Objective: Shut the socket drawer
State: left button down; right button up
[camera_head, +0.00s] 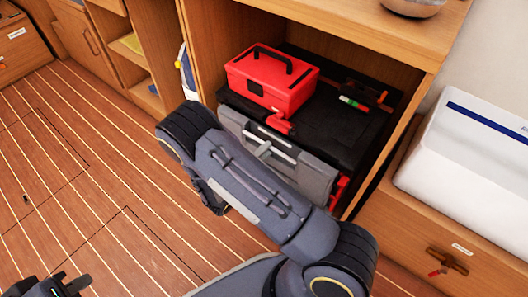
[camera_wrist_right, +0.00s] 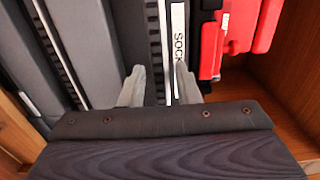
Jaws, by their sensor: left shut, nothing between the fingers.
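A dark tool chest (camera_head: 345,135) stands in a wooden cupboard bay. A grey front with a pale bar handle (camera_head: 270,148) shows behind my right forearm. In the right wrist view, a white label reading "SOCK" (camera_wrist_right: 179,35) lies on the chest beside a silver strip. My right gripper (camera_wrist_right: 160,88) has its fingertips apart, one on each side of the strip and label; I cannot tell whether they touch. The arm hides this gripper in the head view. How far the socket drawer stands out is hidden. My left gripper (camera_head: 72,287) is shut and empty over the floor at bottom left.
A red toolbox (camera_head: 270,80) sits on the chest, with small tools (camera_head: 355,102) beside it. The cupboard's right wall (camera_head: 385,160) is close to the chest. A white bin (camera_head: 475,150) stands at right.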

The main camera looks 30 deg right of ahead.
grip_shut()
jog(key=p+x, duration=0.1)
jog(key=x, duration=0.3)
jog(key=shift+d, duration=0.15)
jog(key=shift+o, duration=1.3)
grip_release()
jog(key=p+v, duration=0.2)
jog(key=v, duration=0.6)
